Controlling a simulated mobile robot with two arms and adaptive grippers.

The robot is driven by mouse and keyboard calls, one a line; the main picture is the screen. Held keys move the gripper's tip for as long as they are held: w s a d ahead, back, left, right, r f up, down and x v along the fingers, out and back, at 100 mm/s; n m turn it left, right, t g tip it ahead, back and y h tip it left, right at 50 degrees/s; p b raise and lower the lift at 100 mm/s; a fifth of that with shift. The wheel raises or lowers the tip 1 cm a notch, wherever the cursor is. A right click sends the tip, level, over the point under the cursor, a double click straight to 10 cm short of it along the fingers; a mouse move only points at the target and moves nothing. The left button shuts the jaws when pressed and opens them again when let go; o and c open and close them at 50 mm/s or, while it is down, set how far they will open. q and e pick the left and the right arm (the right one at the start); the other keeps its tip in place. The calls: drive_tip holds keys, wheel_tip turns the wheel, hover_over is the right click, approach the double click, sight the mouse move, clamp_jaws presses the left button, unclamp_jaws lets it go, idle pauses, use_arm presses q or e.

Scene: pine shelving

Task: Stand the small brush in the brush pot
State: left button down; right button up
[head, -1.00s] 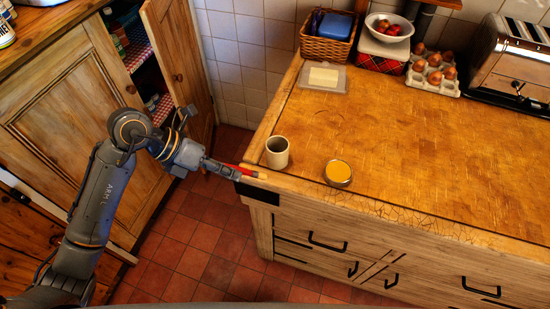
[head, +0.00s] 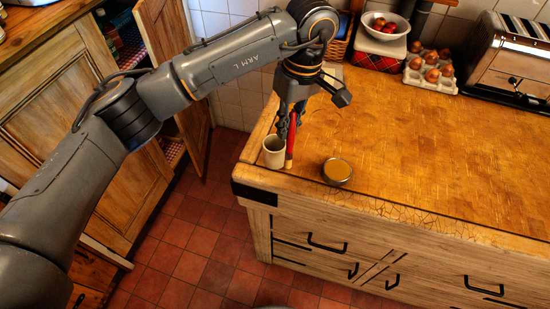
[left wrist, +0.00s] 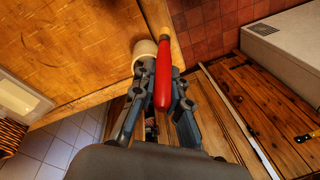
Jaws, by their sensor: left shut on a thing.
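The small brush (head: 293,140) has a red handle and a tan lower end. My left gripper (head: 291,122) is shut on it and holds it about upright, tan end down. The brush pot (head: 273,153) is a cream cup standing at the counter's near left corner. In the head view the brush is just right of the pot. In the left wrist view the brush (left wrist: 163,82) runs beside the pot (left wrist: 145,50), outside its mouth. Whether the brush touches the pot or the counter I cannot tell. My right gripper is out of view.
A round tin with yellow contents (head: 337,171) stands right of the pot on the wooden counter (head: 430,165). An egg tray (head: 430,73), a bowl (head: 387,22) and a toaster (head: 512,62) stand at the back. The middle of the counter is clear.

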use_arm(q)
drive_tip(key=w+a+r+m+t+h, duration=0.1)
drive_tip(key=w+a+r+m+t, duration=0.1)
drive_tip(key=w+r+m, duration=0.2)
drive_tip(key=shift+w+a+r+m, duration=0.15)
drive_tip(key=shift+a+m, duration=0.25)
drive_tip(key=shift+m, duration=0.1)
wheel_tip(320, 180, down, 10)
drive_tip(key=p, duration=0.2)
drive_tip(key=shift+r, duration=0.15)
drive_tip(key=c, duration=1.3)
unclamp_jaws()
drive_tip(key=shift+c, duration=0.2)
